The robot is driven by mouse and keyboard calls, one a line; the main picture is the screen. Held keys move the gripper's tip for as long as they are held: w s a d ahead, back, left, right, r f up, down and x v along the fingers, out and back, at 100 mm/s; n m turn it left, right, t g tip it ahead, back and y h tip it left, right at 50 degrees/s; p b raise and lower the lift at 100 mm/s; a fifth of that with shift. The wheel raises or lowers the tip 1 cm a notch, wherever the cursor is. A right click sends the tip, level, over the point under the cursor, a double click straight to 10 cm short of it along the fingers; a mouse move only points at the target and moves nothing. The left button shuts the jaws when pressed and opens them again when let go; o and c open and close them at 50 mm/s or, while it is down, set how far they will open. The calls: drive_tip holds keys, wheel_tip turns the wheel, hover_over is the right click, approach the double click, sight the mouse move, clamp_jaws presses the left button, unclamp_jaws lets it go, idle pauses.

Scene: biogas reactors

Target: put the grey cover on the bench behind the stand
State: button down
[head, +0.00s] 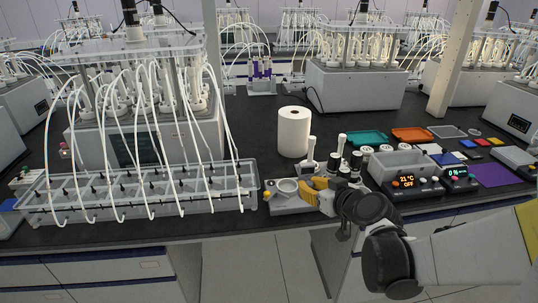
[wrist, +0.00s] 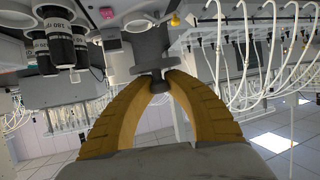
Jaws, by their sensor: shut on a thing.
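My gripper (head: 306,188) reaches in from the right at the bench's front edge, low over a small light-grey stand (head: 285,208). In the wrist view its two yellow-brown fingers (wrist: 157,80) curve together and are shut on the knob of the grey cover (wrist: 150,47). A round, pale grey cup-like part (head: 287,187) shows at the stand, just left of the fingertips in the head view. The fingers hide part of the stand. I cannot tell whether the cover touches the stand.
A white paper roll (head: 294,133) stands on the black bench behind the stand. A clear tray with hoses (head: 140,192) lies to the left. Dark-topped bottles (wrist: 65,45), a grey bin (head: 391,165) and control boxes (head: 405,183) crowd the right. Some bare bench (head: 262,150) lies left of the roll.

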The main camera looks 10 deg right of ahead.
drive_tip(key=w+d+f+m+h, duration=0.1)
drive_tip(key=w+d+f, duration=0.1)
drive_tip(key=w+d, duration=0.3)
drive_tip(key=w+d+f+m+h, duration=0.2)
drive_tip(key=w+d, duration=0.3)
drive_tip(key=w, duration=0.9)
drive_tip(key=shift+d+f+t+h, duration=0.25)
drive_tip(key=shift+d+t+h, duration=0.05)
drive_tip(key=shift+d+t, duration=0.1)
drive_tip(key=b, duration=0.5)
hover_over(287, 188)
wheel_tip(287, 188, down, 7)
drive_tip(key=shift+s+f, duration=0.1)
drive_tip(key=shift+f, duration=0.05)
wheel_tip(287, 188, down, 3)
drive_tip(key=shift+r+b, duration=0.2)
drive_tip(key=shift+b, duration=0.45)
drive_tip(key=shift+f, duration=0.35)
drive_tip(key=c, duration=1.4)
unclamp_jaws()
